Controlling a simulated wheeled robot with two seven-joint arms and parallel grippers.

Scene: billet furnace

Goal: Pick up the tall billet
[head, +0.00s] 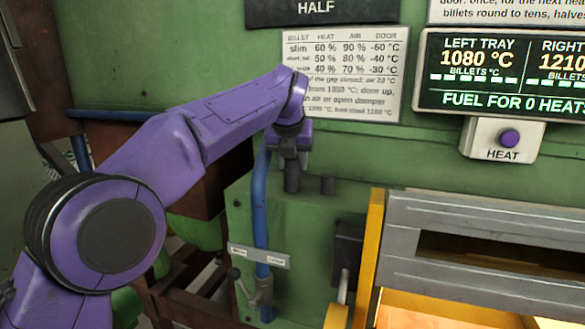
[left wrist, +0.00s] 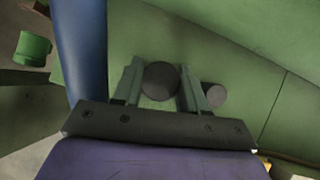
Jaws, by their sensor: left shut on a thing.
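The tall billet (head: 292,180) is a dark grey cylinder, upright on top of the green cabinet (head: 305,225) in the head view. My left gripper (head: 290,153) comes down over it from above and is shut on its upper part. In the left wrist view the round top of the tall billet (left wrist: 160,81) sits between the two fingers. A shorter dark billet (head: 328,185) stands close by on the right, outside the fingers; it also shows in the left wrist view (left wrist: 215,95). The billet's foot appears to be at the cabinet top. My right gripper is not in view.
A blue pipe (head: 260,205) runs upright just left of the billets. The furnace door (head: 480,235) and its yellow frame (head: 368,255) are at the right. A HEAT button (head: 509,138) and a display (head: 505,75) reading 1080 °C for the left tray are on the wall.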

